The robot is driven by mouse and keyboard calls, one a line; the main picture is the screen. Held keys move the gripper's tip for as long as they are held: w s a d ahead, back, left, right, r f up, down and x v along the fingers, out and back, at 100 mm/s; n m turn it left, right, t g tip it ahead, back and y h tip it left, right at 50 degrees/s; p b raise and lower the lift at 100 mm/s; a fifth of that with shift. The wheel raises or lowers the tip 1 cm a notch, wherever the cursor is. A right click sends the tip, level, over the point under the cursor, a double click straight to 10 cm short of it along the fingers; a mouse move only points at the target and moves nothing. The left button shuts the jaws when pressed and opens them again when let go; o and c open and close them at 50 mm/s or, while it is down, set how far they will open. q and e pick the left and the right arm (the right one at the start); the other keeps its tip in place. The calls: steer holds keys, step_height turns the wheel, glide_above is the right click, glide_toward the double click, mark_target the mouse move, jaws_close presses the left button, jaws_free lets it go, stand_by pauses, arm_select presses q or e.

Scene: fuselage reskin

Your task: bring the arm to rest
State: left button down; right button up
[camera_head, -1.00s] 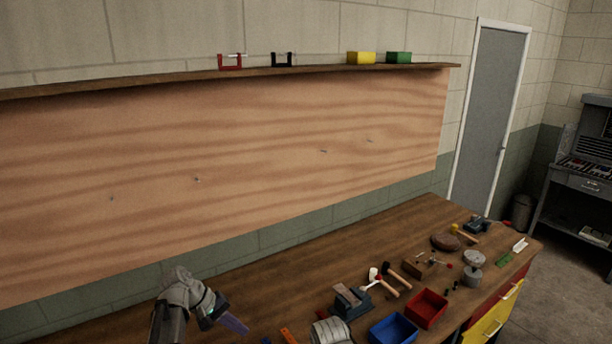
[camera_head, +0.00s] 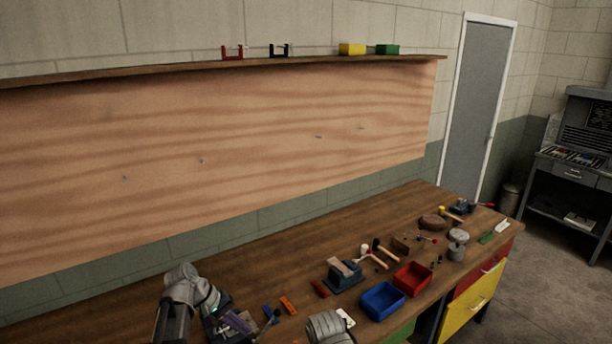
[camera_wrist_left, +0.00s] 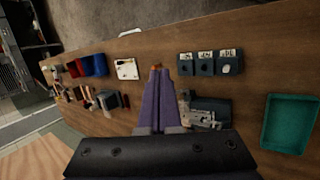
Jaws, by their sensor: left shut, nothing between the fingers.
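My left gripper (camera_head: 238,322) is over the near left part of the wooden workbench (camera_head: 240,268). In the left wrist view its purple fingers (camera_wrist_left: 157,75) lie together, shut with nothing between them. They point over the bench top, and a small orange thing shows at their tips; I cannot tell whether they touch it. A grey rounded part of my own body (camera_head: 328,328) shows at the bottom of the head view. My right gripper is not seen.
A blue bin (camera_head: 382,300), a red bin (camera_head: 412,279), a vise (camera_head: 344,274) and mallets (camera_head: 384,252) stand to the right. The left wrist view shows a green tray (camera_wrist_left: 290,122) and small labelled bins (camera_wrist_left: 207,66). The bench's back strip is clear.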

arm_select(q)
steer(key=s+d+f+m+g+y+b, duration=0.1)
steer(key=s+d+f+m+y+b, duration=0.6)
steer(key=s+f, duration=0.7)
steer(key=s+d+m+b, duration=0.1)
steer(key=d+m+b, duration=0.1)
steer(key=d+b, duration=0.1)
steer(key=shift+d+f+y+b, duration=0.2)
steer(key=shift+d+y+b, duration=0.2)
steer(key=shift+d, duration=0.1)
stand_by(1.1)
